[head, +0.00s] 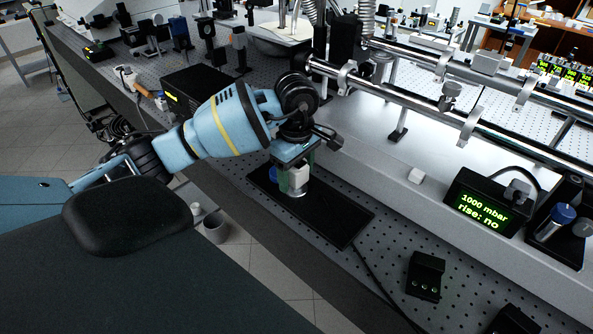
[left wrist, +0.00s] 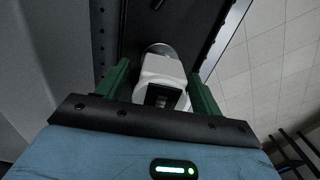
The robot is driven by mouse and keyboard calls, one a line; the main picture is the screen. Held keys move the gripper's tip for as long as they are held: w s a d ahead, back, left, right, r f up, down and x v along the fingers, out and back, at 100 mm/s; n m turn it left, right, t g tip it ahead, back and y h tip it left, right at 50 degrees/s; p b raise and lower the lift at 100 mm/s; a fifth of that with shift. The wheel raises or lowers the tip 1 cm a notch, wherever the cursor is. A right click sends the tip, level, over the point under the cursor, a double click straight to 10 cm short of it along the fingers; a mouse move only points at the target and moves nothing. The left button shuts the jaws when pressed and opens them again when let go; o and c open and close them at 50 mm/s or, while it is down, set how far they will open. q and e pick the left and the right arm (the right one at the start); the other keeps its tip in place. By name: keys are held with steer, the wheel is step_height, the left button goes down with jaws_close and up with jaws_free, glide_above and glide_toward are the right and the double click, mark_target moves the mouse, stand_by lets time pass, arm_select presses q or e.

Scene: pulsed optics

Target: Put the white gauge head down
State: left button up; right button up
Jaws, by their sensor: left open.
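The white gauge head (head: 297,180) stands on a black mat (head: 335,215) on the perforated optical table. It also shows in the left wrist view (left wrist: 160,72), with a round metal part at its far end. My left gripper (head: 291,177) is directly over it, with a green finger on either side. In the left wrist view the fingers (left wrist: 160,90) are open, with the gauge head between them and a gap visible on at least the left side. The gripper partly hides the gauge head in the head view. My right gripper is not in view.
A black display box (head: 483,204) reads "1000 mbar, rise: no". A small black device (head: 425,276) lies on the table nearer the front. Long metal tubes (head: 435,110) run above the table at the right.

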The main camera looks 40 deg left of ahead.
arm_select(q)
steer(key=shift+r, duration=0.25)
step_height(320, 180, up, 12)
steer(key=shift+f+p, duration=0.1)
steer(key=shift+p, duration=0.35)
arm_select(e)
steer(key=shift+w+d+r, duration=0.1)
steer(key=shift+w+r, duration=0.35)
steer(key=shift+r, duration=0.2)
